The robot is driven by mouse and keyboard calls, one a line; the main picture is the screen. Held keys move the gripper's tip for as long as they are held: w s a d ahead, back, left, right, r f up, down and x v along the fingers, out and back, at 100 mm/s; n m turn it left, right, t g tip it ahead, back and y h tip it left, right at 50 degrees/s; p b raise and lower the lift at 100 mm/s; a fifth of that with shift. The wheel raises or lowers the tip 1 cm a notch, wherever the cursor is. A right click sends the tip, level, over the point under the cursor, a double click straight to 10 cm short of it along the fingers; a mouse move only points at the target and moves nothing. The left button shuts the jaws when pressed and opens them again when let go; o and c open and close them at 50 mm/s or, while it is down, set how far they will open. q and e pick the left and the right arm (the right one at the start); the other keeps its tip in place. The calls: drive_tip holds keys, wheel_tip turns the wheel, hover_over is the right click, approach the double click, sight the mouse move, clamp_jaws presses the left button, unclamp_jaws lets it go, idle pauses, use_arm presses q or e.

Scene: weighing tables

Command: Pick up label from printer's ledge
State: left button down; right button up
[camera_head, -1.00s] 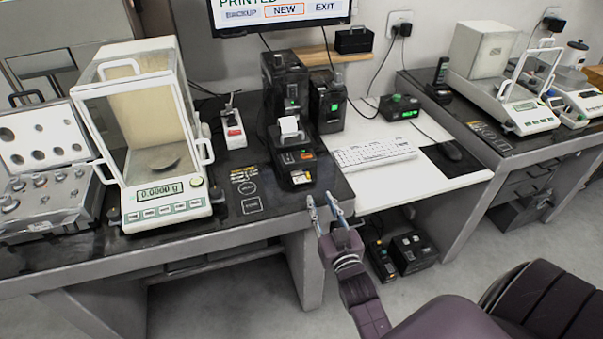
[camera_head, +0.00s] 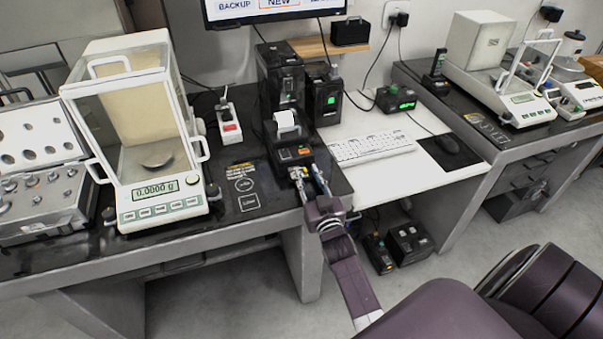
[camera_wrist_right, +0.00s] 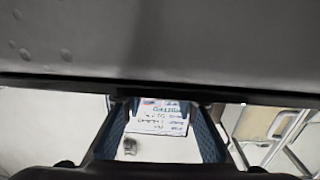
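The black label printer (camera_head: 293,153) stands near the front edge of the left table, with a white paper roll (camera_head: 286,122) on top. My right gripper (camera_head: 307,170) is at the printer's front, its two fingers apart, over the low ledge where the label lies. The gripper mostly covers the ledge in the head view. In the right wrist view the printed white label (camera_wrist_right: 158,117) shows between the blue-lined fingers of my right gripper (camera_wrist_right: 160,135), which are open on either side of it. Whether they touch it I cannot tell. My left gripper is not in view.
A balance with a glass case (camera_head: 140,130) stands left of the printer. A keyboard (camera_head: 372,147) lies on the lower white desk to the right.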

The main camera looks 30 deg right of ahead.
clamp_jaws()
